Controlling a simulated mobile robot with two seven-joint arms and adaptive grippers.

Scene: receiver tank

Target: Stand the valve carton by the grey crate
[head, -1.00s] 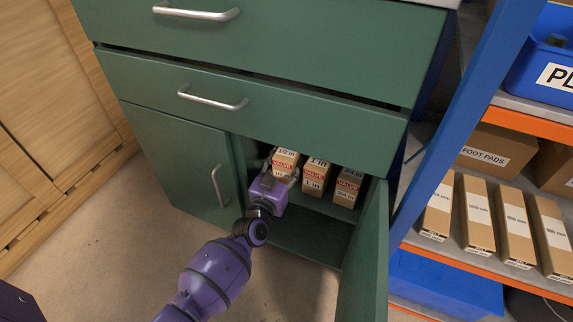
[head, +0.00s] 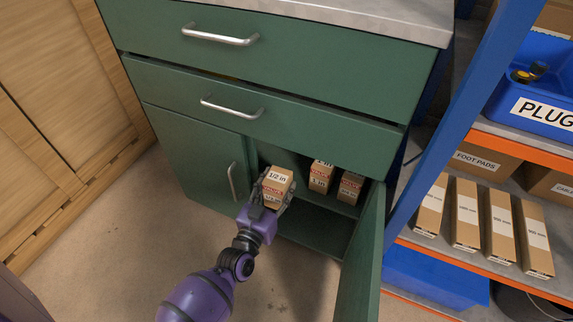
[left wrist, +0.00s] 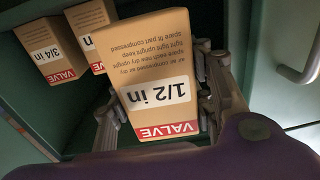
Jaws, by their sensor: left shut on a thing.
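My left gripper (head: 268,203) is shut on the 1/2 in valve carton (head: 277,187), a brown box with a white size label and a red VALVE band. The carton is at the front of the open cabinet compartment, in front of its left side. In the left wrist view the 1/2 in carton (left wrist: 150,70) fills the middle, with a gripper finger on each side. The grey crate is not in view. My right gripper is not in view.
Two other valve cartons (head: 320,176) (head: 349,187) stand on the cabinet shelf to the right. The cabinet door (head: 362,262) hangs open on the right. A blue-framed rack with long cartons (head: 466,213) stands beyond it. The floor (head: 110,255) at left is clear.

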